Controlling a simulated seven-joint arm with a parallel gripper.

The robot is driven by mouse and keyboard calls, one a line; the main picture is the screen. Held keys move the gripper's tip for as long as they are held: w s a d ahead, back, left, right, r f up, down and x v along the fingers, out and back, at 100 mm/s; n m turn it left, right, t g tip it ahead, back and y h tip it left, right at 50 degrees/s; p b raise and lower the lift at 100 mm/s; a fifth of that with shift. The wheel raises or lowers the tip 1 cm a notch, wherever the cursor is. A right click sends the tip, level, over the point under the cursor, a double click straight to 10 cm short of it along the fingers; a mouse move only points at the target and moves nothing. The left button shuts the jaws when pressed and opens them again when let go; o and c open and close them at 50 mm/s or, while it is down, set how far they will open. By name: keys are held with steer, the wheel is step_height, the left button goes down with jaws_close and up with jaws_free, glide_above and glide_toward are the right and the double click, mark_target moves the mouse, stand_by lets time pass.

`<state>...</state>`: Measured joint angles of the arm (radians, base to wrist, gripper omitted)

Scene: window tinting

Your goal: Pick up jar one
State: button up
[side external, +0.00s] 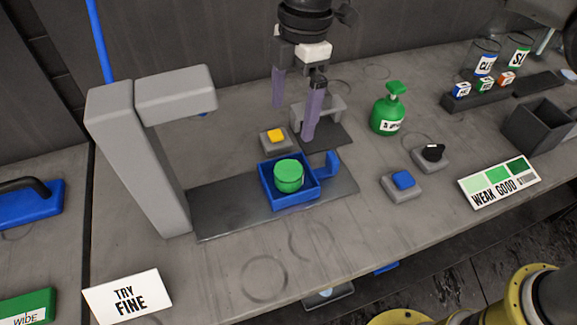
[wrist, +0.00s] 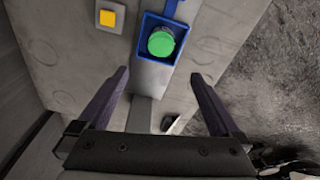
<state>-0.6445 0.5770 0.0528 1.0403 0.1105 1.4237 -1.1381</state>
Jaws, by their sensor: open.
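A green jar with a round lid (side external: 288,174) sits in a blue square tray (side external: 268,193) on a dark metal plate. No "one" label is readable on it. In the wrist view the jar (wrist: 161,42) lies inside the tray (wrist: 145,21), beyond my fingertips. My gripper (side external: 293,123) is open with two purple fingers. In the side view it hangs above and behind the tray, with nothing between the fingers. In the wrist view the open fingers (wrist: 160,73) point toward the tray's near edge.
A grey stand (side external: 135,150) with an overhanging arm rises left of the tray. A yellow button (side external: 276,135) is just behind it. A green bottle (side external: 388,114), blue button (side external: 402,180), black knob (side external: 433,152) and WEAK/GOOD sign (side external: 500,183) stand to the right.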

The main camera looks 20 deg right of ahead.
mark_target(289, 156)
steer(key=f, duration=0.8)
steer(key=shift+s+a, duration=0.1)
steer(key=shift+a, duration=0.3)
steer(key=shift+f, duration=2.65)
steer(key=c, duration=1.3)
steer(key=shift+r, duration=0.1)
steer(key=shift+c, duration=0.3)
steer(key=shift+r, duration=0.1)
